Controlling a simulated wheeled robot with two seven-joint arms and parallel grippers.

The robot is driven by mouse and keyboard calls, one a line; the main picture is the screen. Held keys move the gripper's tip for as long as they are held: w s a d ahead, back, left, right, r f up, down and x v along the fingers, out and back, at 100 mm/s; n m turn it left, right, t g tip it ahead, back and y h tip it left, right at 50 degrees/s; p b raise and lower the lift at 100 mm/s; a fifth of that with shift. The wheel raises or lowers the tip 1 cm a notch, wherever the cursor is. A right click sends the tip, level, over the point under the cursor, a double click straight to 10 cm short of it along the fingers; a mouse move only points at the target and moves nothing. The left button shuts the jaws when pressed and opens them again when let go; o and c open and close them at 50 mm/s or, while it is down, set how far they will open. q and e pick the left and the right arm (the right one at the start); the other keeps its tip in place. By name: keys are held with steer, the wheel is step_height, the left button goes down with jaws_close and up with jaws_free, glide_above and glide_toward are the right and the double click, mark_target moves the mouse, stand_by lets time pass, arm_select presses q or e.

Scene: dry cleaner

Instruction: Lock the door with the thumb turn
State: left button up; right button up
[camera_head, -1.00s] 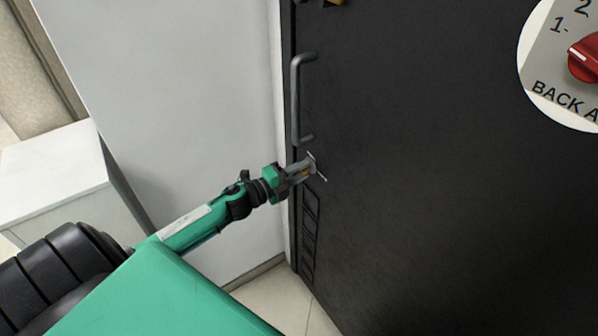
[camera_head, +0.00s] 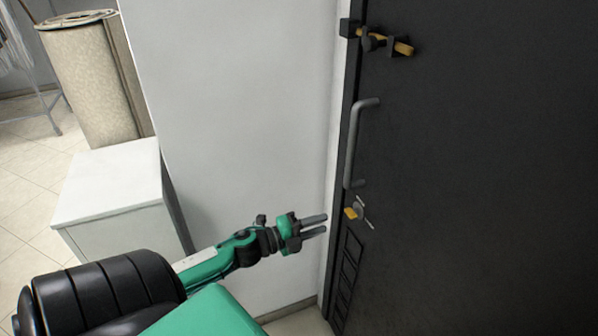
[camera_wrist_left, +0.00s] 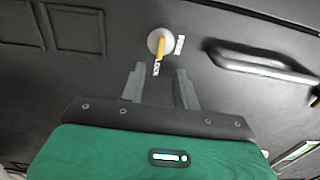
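The dark door (camera_head: 480,190) carries a thumb turn (camera_head: 351,213) with a yellow-orange lever, below the handle. In the left wrist view the thumb turn (camera_wrist_left: 160,44) is a round grey base with its lever pointing down the picture. One small white label is at the lever's tip and another is to the right; the lower one seems to read LOCK. My left gripper (camera_head: 319,225) is open and empty, left of the thumb turn and apart from it. In the wrist view its fingers (camera_wrist_left: 161,83) are spread below the lever. My right gripper is not in view.
A bar handle (camera_head: 358,145) sits above the thumb turn, and a bolt with a yellow bar (camera_head: 395,44) is higher up. A pale wall (camera_head: 235,120) stands left of the door. A white cabinet (camera_head: 115,180) and a beige roll (camera_head: 90,85) are farther left.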

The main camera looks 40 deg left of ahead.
arm_select(q)
steer(key=v, duration=0.5)
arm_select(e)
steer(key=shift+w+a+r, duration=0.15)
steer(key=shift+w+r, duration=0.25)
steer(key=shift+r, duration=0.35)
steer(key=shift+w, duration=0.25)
